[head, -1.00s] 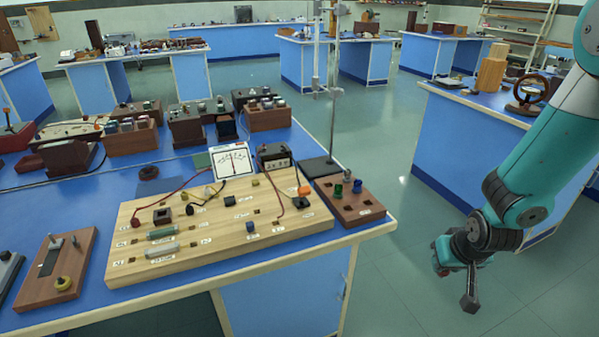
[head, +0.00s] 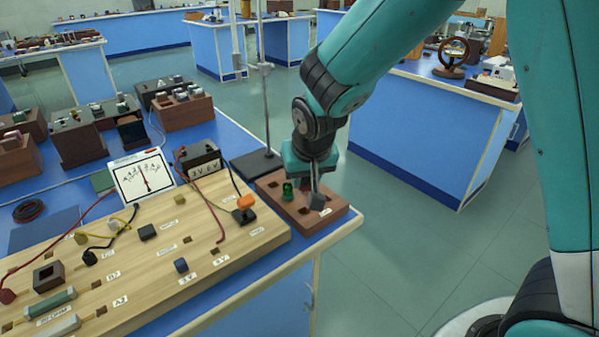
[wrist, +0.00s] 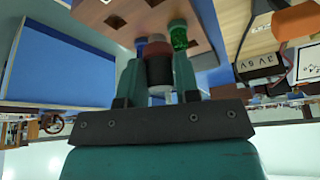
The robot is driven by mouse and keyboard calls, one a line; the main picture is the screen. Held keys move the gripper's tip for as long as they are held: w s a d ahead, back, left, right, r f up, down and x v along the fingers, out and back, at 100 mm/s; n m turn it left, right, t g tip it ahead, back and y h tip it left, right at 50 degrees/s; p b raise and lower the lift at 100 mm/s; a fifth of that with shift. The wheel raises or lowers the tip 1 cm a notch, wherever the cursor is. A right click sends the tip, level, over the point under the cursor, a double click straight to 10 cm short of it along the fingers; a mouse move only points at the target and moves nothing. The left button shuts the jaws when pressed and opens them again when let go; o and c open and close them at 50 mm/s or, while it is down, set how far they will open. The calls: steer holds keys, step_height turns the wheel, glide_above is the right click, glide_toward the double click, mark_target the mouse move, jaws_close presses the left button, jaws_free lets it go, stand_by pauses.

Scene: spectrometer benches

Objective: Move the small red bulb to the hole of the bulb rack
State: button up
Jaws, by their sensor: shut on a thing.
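My gripper (wrist: 158,75) is shut on the small red bulb (wrist: 160,66), which shows dark red between the two fingers in the wrist view. In the head view my wrist (head: 312,165) is over the brown bulb rack (head: 332,217) at the bench corner and hides the red bulb. The rack also shows at the top of the wrist view (wrist: 108,14). A green bulb (head: 287,192) stands in the rack, close to my gripper; it also shows by one finger in the wrist view (wrist: 179,36). I cannot tell whether the red bulb touches the rack.
A wooden circuit board (head: 150,262) with plugs and wires lies left of the rack. A stand with a metal rod (head: 265,110) rises behind it. A meter (head: 142,178) and a battery box (head: 200,158) stand at the board's back. The floor to the right is open.

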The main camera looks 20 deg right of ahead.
mark_target(302, 207)
steer(key=shift+f+b, duration=2.6)
steer(key=shift+f, duration=0.65)
steer(key=o, duration=1)
steer(key=shift+r, duration=0.15)
steer(key=p+v, duration=0.2)
steer(key=v, duration=1.5)
steer(key=shift+r, duration=0.1)
steer(key=s+a+r+n+g+y+p, duration=0.1)
steer(key=s+r+n+p, duration=0.1)
steer(key=s, duration=0.4)
steer(key=s+a+r+n+g+y+p, duration=0.1)
steer(key=s+r+n+g+y+p, duration=0.1)
steer(key=s, duration=0.4)
steer(key=s+a+r+n+g+y+p, duration=0.1)
steer(key=s+a+r+n+p, duration=0.1)
steer(key=s+r+n+p, duration=0.1)
steer(key=shift+s+n+g+y+p, duration=0.3)
steer(key=shift+s+n+p, duration=0.2)
steer(key=shift+s+p, duration=0.85)
